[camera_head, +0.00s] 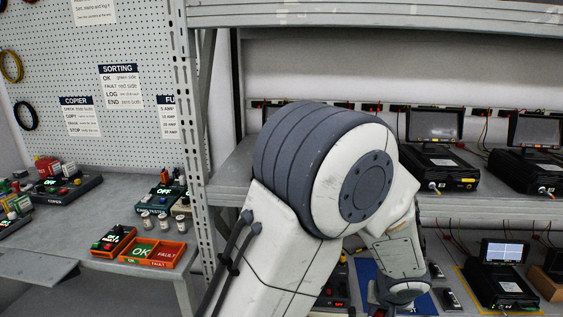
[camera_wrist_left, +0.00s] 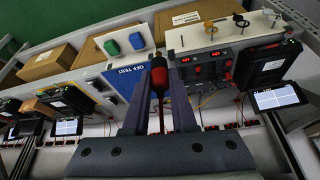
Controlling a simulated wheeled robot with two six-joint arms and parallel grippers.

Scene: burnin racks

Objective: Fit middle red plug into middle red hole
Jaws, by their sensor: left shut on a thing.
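The red plug (camera_wrist_left: 160,76), with a dark tip and a red cable trailing back, sits between the fingertips of my left gripper (camera_wrist_left: 158,82) in the left wrist view. The gripper is shut on it. The plug points at the front edge of a white-topped power unit (camera_wrist_left: 222,42) with red digit displays. Whether the plug touches the unit cannot be told. The red holes are too small or hidden to make out clearly. In the head view my left arm covers the middle, and its gripper is low and mostly hidden. My right gripper is not in view.
A blue mat marked OFF TEST (camera_wrist_left: 118,76) and a white panel with green and blue knobs (camera_wrist_left: 125,42) lie left of the power unit. Cardboard boxes (camera_wrist_left: 50,65) stand further left. A black device (camera_wrist_left: 267,62) stands close on the right. A metal rack post (camera_head: 194,150) rises left of my arm.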

